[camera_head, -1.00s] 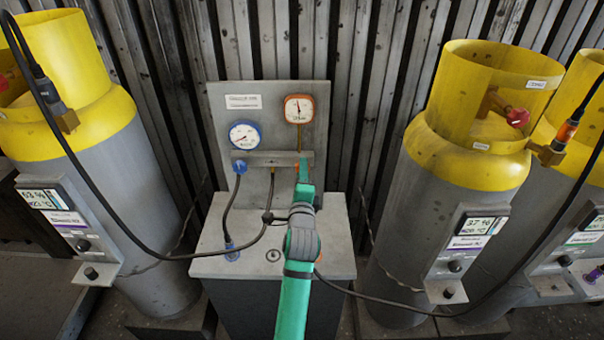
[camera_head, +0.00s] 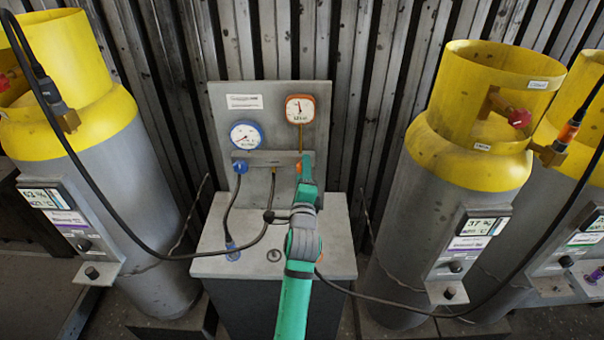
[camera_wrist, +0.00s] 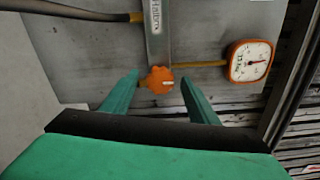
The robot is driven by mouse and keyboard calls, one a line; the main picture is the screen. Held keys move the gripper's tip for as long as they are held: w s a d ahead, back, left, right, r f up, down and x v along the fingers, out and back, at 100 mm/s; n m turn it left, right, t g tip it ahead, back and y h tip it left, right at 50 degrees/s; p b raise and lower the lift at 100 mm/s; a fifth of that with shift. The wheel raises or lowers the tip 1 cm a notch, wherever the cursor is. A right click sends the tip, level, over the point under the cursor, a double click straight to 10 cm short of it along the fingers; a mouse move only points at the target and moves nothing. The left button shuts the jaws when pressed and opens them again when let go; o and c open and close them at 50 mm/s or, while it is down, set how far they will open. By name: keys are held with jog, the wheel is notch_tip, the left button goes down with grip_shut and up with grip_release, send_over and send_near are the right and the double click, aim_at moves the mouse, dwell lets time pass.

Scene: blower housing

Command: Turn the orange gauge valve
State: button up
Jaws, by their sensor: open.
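The orange gauge valve (camera_wrist: 157,80) is a lobed orange knob with a pale mark, on a grey bar in the wrist view. My gripper (camera_wrist: 158,92) is open, with one green finger on each side of the knob. The fingertips reach about level with the knob, and gaps show between it and both fingers. The orange gauge (camera_wrist: 249,61) is right of the knob in the wrist view and at the top right of the panel in the head view (camera_head: 300,109). In the head view my arm mostly hides the orange valve.
A blue gauge (camera_head: 246,135) and blue valve (camera_head: 241,167) are on the panel left of my gripper. A black hose (camera_head: 150,254) crosses to the cabinet (camera_head: 215,268). Grey and yellow cylinders (camera_head: 105,190) stand on both sides (camera_head: 415,200).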

jog(key=shift+s, duration=0.1)
jog(key=s, duration=1)
jog(key=shift+s, duration=0.3)
jog(key=shift+w, duration=0.15)
